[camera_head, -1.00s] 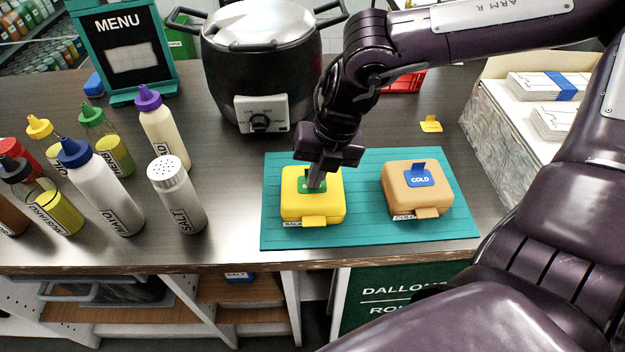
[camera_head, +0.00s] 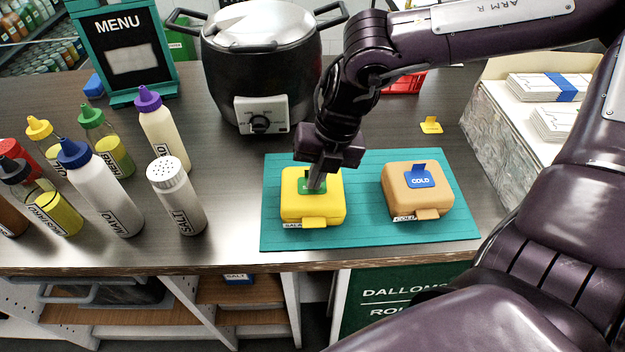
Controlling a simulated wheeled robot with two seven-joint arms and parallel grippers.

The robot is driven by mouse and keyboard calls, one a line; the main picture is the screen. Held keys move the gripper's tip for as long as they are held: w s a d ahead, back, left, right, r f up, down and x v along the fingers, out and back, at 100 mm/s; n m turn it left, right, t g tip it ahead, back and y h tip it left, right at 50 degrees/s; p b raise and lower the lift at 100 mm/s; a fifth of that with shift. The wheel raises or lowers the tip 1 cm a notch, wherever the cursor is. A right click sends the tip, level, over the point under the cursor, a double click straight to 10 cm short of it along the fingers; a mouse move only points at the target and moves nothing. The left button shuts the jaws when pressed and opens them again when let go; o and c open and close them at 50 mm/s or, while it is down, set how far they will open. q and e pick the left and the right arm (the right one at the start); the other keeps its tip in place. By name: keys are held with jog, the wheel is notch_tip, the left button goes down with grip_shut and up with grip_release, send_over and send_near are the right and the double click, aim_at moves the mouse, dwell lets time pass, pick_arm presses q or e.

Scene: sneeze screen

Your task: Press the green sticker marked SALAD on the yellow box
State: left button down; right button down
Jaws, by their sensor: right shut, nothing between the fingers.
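The yellow box (camera_head: 312,207) sits on the left part of a teal mat (camera_head: 362,237). A green sticker (camera_head: 306,186) lies on its top, partly hidden by my right gripper's fingers. My right gripper (camera_head: 316,186) is shut and empty, pointing down with its fingertips at the sticker; it looks to be touching it, though the exact contact is hard to see. The sticker's lettering is mostly covered. A tan box (camera_head: 418,197) with a blue COLD sticker (camera_head: 420,177) sits to the right on the same mat. My left gripper is not in view.
Several squeeze bottles (camera_head: 102,190) and a salt shaker (camera_head: 178,200) stand at left. A black cooker (camera_head: 262,70) and a menu stand (camera_head: 122,50) are behind. A small yellow tag (camera_head: 431,125) lies behind the tan box. A bin of stacked papers (camera_head: 545,105) is at right.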

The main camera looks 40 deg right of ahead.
jog(key=shift+w+a+p+v, duration=0.15)
jog(key=shift+p+v, duration=0.3)
jog(key=shift+v, duration=0.35)
jog(key=shift+w+a+p+v, duration=0.1)
jog(key=shift+a+p+v, duration=0.1)
jog(key=shift+p+v, duration=0.45)
jog(key=shift+w+a+p+v, duration=0.15)
jog(key=shift+p+v, duration=0.15)
jog(key=shift+v, duration=0.65)
jog(key=shift+s, duration=0.1)
jog(key=shift+s, duration=0.1)
